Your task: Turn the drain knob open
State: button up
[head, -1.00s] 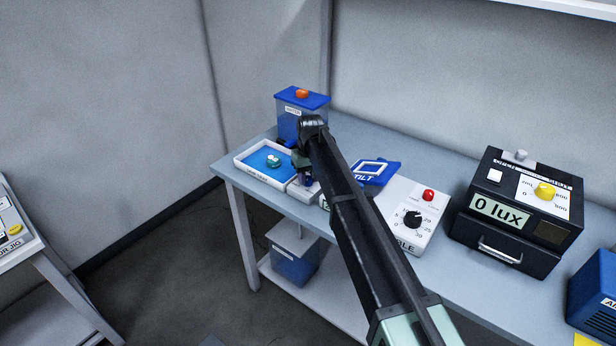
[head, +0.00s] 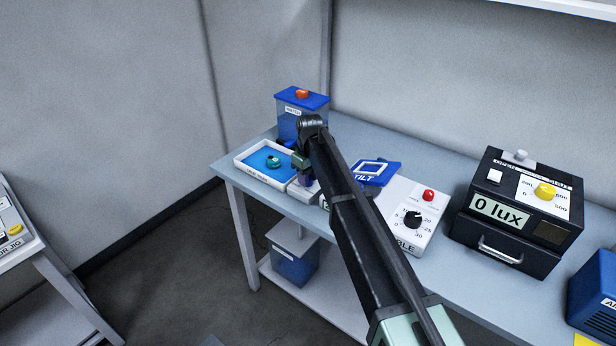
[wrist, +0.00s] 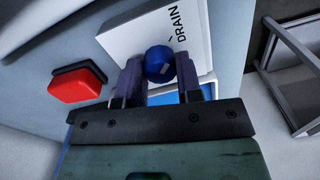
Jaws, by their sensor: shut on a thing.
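The drain knob (wrist: 159,64) is a round blue knob with a pale mark, on a white panel (wrist: 128,38) lettered DRAIN in the wrist view. My gripper (wrist: 160,72) has its two dark fingers on either side of the knob and is shut on it. In the head view my gripper (head: 305,181) is at the white box beside the tray, and my arm hides the knob there. The white tray (head: 243,164) holds blue liquid with a small teal thing (head: 273,162) in it.
A blue-lidded tank (head: 290,99) with an orange knob stands behind the tray. A blue TILT plate (head: 392,173), a white dial box (head: 428,214) and a black lux box (head: 480,253) stand to the right. A bin (head: 292,264) is on the lower shelf.

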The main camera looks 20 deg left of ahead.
jog(key=o, duration=0.9)
jog(key=shift+o, duration=0.2)
notch_tip(320, 180, up, 11)
jog(key=p, duration=1)
jog(key=shift+w+p, duration=0.2)
jog(key=shift+p, duration=0.2)
jog(key=shift+d+f, duration=0.1)
jog(key=s+d+m, duration=0.4)
jog(key=s+d, duration=0.5)
jog(key=d, duration=0.5)
jog(key=s+d+m, duration=0.4)
jog(key=s+d, duration=0.5)
jog(key=d, duration=0.6)
jog(key=s+d+m, duration=0.4)
jog(key=s+d, duration=0.5)
jog(key=d, duration=0.6)
jog(key=shift+s+d, duration=0.15)
